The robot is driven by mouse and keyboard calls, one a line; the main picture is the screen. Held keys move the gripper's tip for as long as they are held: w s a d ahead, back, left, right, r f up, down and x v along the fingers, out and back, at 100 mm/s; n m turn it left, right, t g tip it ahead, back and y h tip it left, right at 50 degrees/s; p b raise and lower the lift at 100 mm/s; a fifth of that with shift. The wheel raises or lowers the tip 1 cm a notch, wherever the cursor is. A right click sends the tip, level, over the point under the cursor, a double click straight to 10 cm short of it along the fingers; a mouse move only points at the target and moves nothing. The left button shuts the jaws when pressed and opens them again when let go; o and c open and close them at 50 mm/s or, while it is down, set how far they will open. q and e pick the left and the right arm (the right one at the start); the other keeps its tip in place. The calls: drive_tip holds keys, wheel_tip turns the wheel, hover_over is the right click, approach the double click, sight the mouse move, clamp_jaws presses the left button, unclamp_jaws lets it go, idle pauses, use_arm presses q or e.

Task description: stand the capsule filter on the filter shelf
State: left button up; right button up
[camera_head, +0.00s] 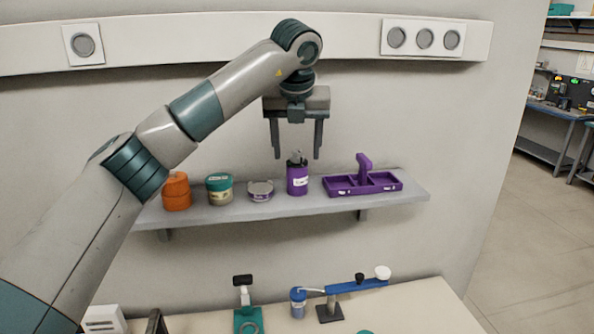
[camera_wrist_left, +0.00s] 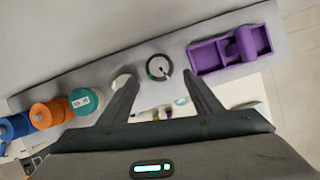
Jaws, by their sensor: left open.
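My left gripper (camera_head: 297,154) is open and empty, fingers pointing down, above the wall shelf (camera_head: 225,214). Just below it a purple labelled cylinder with a dark grey top fitting (camera_head: 297,180) stands upright on the shelf; it looks like the capsule filter, though I cannot be sure. In the left wrist view a round dark-rimmed top (camera_wrist_left: 158,67) shows between and just beyond the open fingertips (camera_wrist_left: 161,80), apart from both. My right gripper is not in view.
On the shelf, a grey tin (camera_head: 260,191), green-lidded jar (camera_head: 219,189) and orange container (camera_head: 176,191) stand left; a purple tray with a raised handle (camera_head: 362,184) lies right. Below, a bench (camera_head: 410,318) holds a blue-armed stand (camera_head: 345,288) and blue jar (camera_head: 298,303).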

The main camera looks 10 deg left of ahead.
use_arm(q)
drive_tip(key=v, duration=0.3)
drive_tip(key=shift+s+r+b, duration=0.1)
drive_tip(key=shift+r+b, duration=0.1)
drive_tip(key=shift+b, duration=0.2)
idle(0.3)
